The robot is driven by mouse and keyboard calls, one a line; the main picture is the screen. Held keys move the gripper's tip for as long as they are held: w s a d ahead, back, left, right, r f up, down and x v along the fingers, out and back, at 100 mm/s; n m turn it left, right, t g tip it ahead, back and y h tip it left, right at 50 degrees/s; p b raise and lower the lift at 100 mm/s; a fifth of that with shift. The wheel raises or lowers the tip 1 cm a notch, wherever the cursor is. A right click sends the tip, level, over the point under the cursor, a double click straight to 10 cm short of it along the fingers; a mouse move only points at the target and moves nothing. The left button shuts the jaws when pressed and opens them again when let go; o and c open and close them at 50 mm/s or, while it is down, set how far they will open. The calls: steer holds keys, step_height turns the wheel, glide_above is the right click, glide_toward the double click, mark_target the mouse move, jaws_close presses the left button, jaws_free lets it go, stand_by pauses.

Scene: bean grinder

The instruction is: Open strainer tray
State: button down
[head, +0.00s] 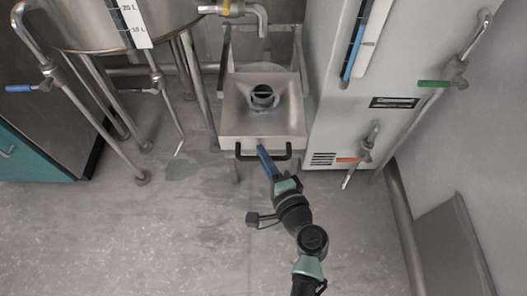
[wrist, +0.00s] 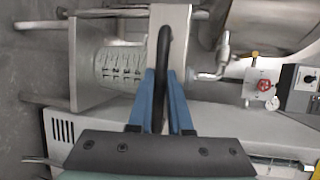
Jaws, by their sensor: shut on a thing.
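The strainer tray (head: 236,122) is a square metal tray on a metal frame, left of the tall grey cabinet. A dark round fitting (head: 263,95) sits in its middle. A black bar handle (head: 245,156) runs along its front edge. In the wrist view, the handle (wrist: 164,40) is an upright black bar passing between the blue fingers. My gripper (head: 262,149) is shut on the handle near its middle, and it also shows in the wrist view (wrist: 163,76). The fingers hide part of the handle. I cannot tell how far the tray is pulled out.
The grey cabinet (head: 350,125) stands close on the tray's right, with a red-handled valve (head: 350,160) low on it. A steel tank (head: 85,30) on legs stands to the left. A metal spout (head: 262,20) hangs behind the tray. The floor (head: 150,235) in front is mostly clear.

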stand_by(0.3)
steer(key=c, duration=0.8)
jaws_free()
steer(key=shift+c, duration=0.2)
steer(key=shift+s, duration=0.1)
steer(key=p+v, duration=0.2)
steer(key=v, duration=1.1)
steer(key=shift+p, duration=0.4)
